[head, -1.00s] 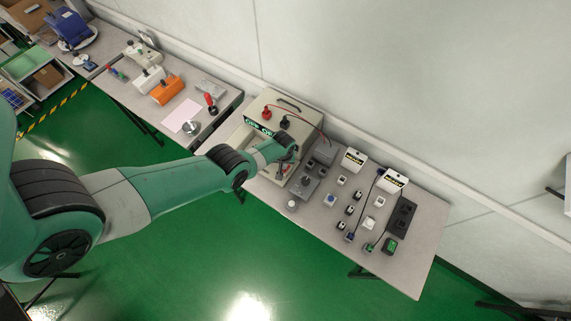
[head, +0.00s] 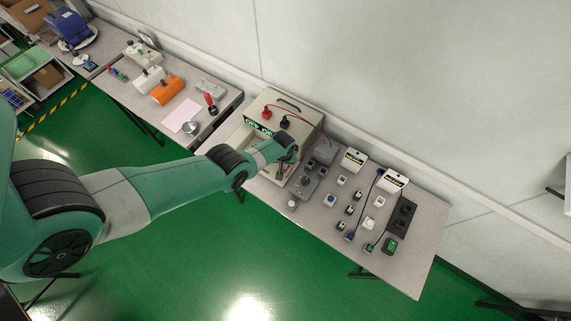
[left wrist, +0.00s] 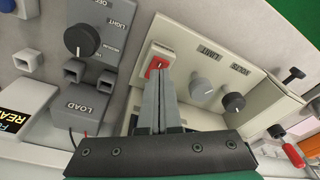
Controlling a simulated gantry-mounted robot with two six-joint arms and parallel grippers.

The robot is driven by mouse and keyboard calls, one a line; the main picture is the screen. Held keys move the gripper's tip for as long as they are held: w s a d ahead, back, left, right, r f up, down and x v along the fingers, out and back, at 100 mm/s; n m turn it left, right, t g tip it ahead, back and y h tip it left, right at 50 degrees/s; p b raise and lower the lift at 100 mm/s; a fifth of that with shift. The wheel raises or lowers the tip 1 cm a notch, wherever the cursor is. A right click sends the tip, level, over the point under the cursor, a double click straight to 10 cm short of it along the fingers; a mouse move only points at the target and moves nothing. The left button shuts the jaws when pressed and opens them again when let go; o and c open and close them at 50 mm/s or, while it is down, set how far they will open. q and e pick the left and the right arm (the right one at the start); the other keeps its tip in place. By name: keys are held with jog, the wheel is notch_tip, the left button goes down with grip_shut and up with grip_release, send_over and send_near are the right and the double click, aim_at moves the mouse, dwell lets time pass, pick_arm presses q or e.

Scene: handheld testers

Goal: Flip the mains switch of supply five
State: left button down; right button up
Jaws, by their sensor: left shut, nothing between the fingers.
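The supply is a cream box (head: 291,104) with a lit display, at the left end of the tester table. In the left wrist view, its front panel (left wrist: 228,68) carries a grey knob (left wrist: 202,87), a black knob (left wrist: 234,102) and a red mains switch (left wrist: 152,66) in a pale surround. My left gripper (left wrist: 162,72) is shut and empty, its tips right at the red switch and partly covering it. Contact and the switch's position cannot be told. In the head view my wrist hides the switch. My right gripper is not in view. No number five is readable.
A grey load box (left wrist: 85,105) and a grey dial box (left wrist: 100,40) sit close beside the supply. A red lead (head: 309,127) runs from its top. Several small switches and sockets cover the table's right part (head: 425,255). A wall stands behind.

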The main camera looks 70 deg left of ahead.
pick_arm(q)
jog(key=shift+f+b, duration=0.85)
jog(key=shift+f, duration=0.05)
dwell(0.6)
jog(key=shift+r, duration=0.15)
notch_tip(320, 180, up, 7)
jog(key=p, duration=0.7)
dwell(0.3)
